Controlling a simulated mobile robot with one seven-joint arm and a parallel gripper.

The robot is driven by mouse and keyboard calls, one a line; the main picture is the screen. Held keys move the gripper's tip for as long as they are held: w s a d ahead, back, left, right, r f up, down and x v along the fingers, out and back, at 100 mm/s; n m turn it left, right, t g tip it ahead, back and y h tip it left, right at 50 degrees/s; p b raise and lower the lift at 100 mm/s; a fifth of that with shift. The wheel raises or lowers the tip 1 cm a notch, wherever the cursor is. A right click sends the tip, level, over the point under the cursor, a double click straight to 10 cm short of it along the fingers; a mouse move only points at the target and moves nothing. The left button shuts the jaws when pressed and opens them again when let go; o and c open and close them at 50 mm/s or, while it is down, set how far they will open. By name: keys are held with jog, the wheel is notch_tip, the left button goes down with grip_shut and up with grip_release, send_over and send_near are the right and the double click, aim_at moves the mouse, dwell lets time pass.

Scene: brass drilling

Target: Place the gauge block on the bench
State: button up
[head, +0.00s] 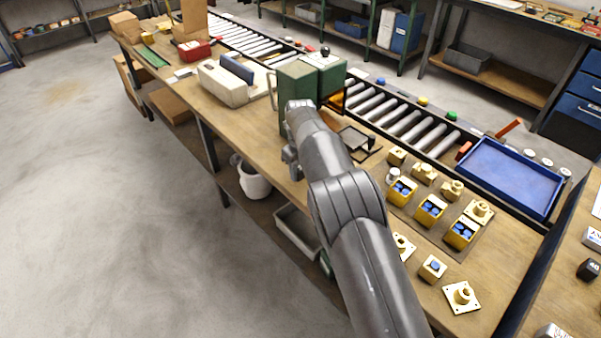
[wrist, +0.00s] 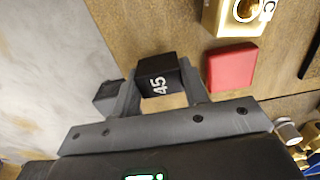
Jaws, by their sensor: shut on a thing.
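The gauge block (wrist: 158,84), a small black block with a white "45", shows in the wrist view between the two fingers of my gripper (wrist: 160,73). My gripper is shut on it. The wooden bench (wrist: 150,30) lies beyond the block in that view, with its edge close on the left. I cannot tell whether the block touches the bench. In the head view my gripper (head: 291,156) is largely hidden by my arm, by the bench's front edge beside the green box. The block cannot be made out there.
A red block (wrist: 232,68) lies right of the gauge block, with a brass part (wrist: 238,16) beyond it. A green box (head: 297,88) stands close behind my gripper. Brass parts fill the bench's right end, near a blue tray (head: 512,176). Floor lies beyond the front edge.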

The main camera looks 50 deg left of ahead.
jog(key=shift+f, duration=0.7)
jog(key=shift+f, duration=0.1)
jog(key=o, duration=1.3)
jog(key=shift+f, duration=0.1)
jog(key=shift+c, duration=0.2)
